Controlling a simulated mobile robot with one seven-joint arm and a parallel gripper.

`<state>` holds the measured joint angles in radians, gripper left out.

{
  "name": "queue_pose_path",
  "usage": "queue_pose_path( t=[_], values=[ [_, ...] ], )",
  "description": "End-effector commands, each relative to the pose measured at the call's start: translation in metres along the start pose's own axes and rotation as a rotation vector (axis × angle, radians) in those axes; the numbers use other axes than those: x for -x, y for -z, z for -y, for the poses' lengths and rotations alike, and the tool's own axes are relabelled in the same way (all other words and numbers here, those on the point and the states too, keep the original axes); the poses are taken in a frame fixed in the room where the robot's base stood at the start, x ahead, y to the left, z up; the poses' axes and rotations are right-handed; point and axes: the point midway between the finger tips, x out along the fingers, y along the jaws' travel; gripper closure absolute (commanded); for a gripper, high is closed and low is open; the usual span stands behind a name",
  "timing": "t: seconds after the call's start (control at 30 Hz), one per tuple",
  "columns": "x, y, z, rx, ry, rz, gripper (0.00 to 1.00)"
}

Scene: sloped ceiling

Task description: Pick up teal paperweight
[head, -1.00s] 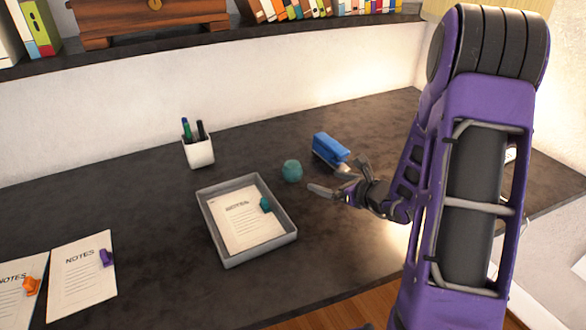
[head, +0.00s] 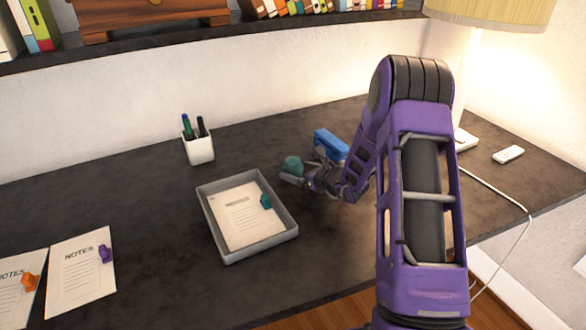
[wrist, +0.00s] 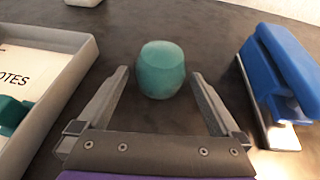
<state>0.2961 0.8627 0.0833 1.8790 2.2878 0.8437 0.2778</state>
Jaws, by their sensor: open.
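The teal paperweight (head: 293,165) is a small rounded block standing on the dark desk, between the tray and the blue stapler. In the wrist view the paperweight (wrist: 161,69) stands just ahead of my fingertips, roughly centred between them. My gripper (wrist: 160,78) is open and empty, with one finger on each side of the near part of the paperweight. In the head view my gripper (head: 293,174) is low over the desk at the paperweight's near side. I cannot tell whether a finger touches it.
A grey tray (head: 283,236) with a notes sheet and a teal clip lies left of my gripper. The blue stapler (wrist: 284,62) is close on the right. A white pen cup (head: 199,149) stands behind the tray. A lamp (head: 470,95) stands at the right.

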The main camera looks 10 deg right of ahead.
Motion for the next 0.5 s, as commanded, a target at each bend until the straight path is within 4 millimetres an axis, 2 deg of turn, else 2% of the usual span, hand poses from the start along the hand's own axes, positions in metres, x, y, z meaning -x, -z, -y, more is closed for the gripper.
queue_pose_path(
  t=[0.13,0.37,0.4,0.5],
  values=[
    [-0.016,-0.001,0.000,0.000,-0.001,0.002,0.00],
    [-0.018,-0.001,0.000,0.000,0.001,0.001,0.00],
    [-0.018,-0.001,0.000,0.000,0.001,0.001,0.02],
    [-0.018,-0.001,0.000,0.000,0.001,0.001,0.20]
  ],
)
